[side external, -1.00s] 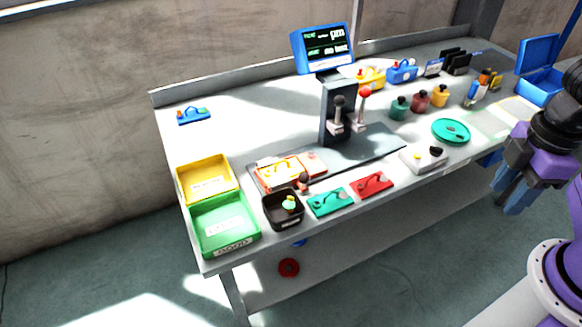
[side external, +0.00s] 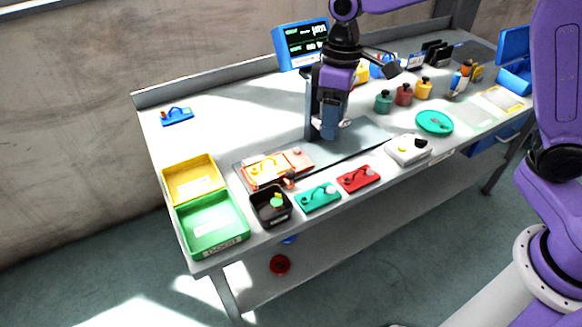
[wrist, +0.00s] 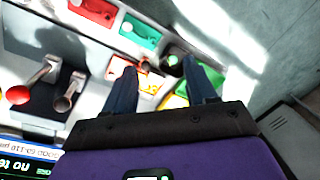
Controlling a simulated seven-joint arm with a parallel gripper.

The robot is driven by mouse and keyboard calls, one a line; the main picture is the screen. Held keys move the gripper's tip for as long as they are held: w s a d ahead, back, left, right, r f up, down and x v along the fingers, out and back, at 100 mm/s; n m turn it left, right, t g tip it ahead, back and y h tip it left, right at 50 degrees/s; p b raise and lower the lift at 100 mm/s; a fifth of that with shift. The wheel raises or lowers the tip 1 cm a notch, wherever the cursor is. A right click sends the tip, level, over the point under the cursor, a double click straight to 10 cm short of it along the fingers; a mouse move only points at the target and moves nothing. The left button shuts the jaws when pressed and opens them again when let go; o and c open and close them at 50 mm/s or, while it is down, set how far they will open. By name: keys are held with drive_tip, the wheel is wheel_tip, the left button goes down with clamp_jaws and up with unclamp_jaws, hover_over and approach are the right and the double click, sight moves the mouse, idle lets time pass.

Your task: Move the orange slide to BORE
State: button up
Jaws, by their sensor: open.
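The orange slide (side external: 297,160) lies on the grey base plate (side external: 355,140) at its left end, carrying a yellow part (side external: 265,167). In the wrist view the slide (wrist: 148,82) shows partly, between and beside the fingers. My gripper (side external: 328,128) hangs, fingers down, in front of the dark press stand (side external: 311,105), right of the slide and apart from it. In the wrist view my gripper (wrist: 162,82) has its two blue fingers spread with nothing between them. The stand's levers are mostly hidden in the side view. I cannot read a BORE label.
Yellow (side external: 193,180) and green (side external: 212,225) trays stand left of the slide. A black bin (side external: 271,207), green plate (side external: 318,197) and red plate (side external: 358,178) line the front. In the wrist view, a red-knobbed lever (wrist: 18,95) stands at left. The table's back left is mostly clear.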

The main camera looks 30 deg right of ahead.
drive_tip(key=m, duration=0.2)
approach(291, 170)
drive_tip(key=shift+y, duration=0.4)
drive_tip(key=f, duration=0.9)
drive_tip(key=shift+s+a+f, duration=0.25)
drive_tip(key=shift+s+a, duration=0.1)
